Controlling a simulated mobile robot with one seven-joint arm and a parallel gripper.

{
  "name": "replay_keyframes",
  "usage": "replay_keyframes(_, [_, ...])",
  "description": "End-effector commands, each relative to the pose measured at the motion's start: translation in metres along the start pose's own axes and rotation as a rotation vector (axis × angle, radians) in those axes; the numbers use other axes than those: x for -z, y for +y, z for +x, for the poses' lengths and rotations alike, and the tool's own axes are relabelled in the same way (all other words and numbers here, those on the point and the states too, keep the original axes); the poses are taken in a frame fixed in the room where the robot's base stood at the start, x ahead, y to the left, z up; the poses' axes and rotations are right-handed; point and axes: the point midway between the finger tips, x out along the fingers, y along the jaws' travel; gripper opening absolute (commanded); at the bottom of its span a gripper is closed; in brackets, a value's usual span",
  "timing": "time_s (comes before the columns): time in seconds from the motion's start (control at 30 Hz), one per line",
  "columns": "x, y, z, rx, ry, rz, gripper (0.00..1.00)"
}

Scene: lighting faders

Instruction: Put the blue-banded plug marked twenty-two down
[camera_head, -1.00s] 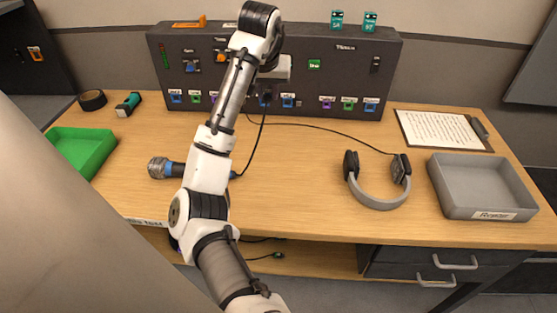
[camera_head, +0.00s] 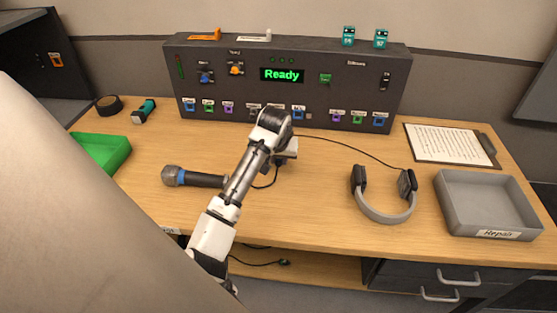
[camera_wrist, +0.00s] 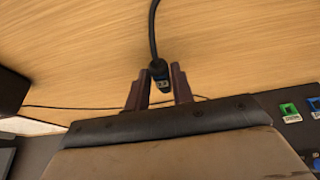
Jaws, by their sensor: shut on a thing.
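The plug (camera_wrist: 159,72), dark with a blue band, sits between the two fingers of my gripper (camera_wrist: 158,82) in the wrist view. Its black cable runs up and away from it. Its marking is too small to read. My gripper is shut on the plug. In the head view my gripper (camera_head: 284,155) is over the desk in front of the panel, and the plug is mostly hidden by the wrist. The cable (camera_head: 267,186) runs from there toward a microphone (camera_head: 195,179) with a blue band lying on the desk.
A dark panel (camera_head: 240,97) with coloured sockets and a green "Ready" display (camera_head: 282,75) stands behind. Headphones (camera_head: 385,207), a grey "Repair" tray (camera_head: 487,225) and a clipboard (camera_head: 449,144) are at right. A green tray (camera_head: 108,160) is at left. Desk between microphone and headphones is mostly clear.

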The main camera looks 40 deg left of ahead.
Motion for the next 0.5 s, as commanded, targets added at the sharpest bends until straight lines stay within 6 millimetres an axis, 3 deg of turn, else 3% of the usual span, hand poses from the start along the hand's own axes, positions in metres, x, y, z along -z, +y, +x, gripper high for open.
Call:
replay_keyframes(0.13, [-0.006, -0.001, 0.013, 0.000, 0.001, -0.002, 0.00])
replay_keyframes(0.5, [-0.008, 0.000, 0.018, -0.001, 0.001, -0.001, 0.00])
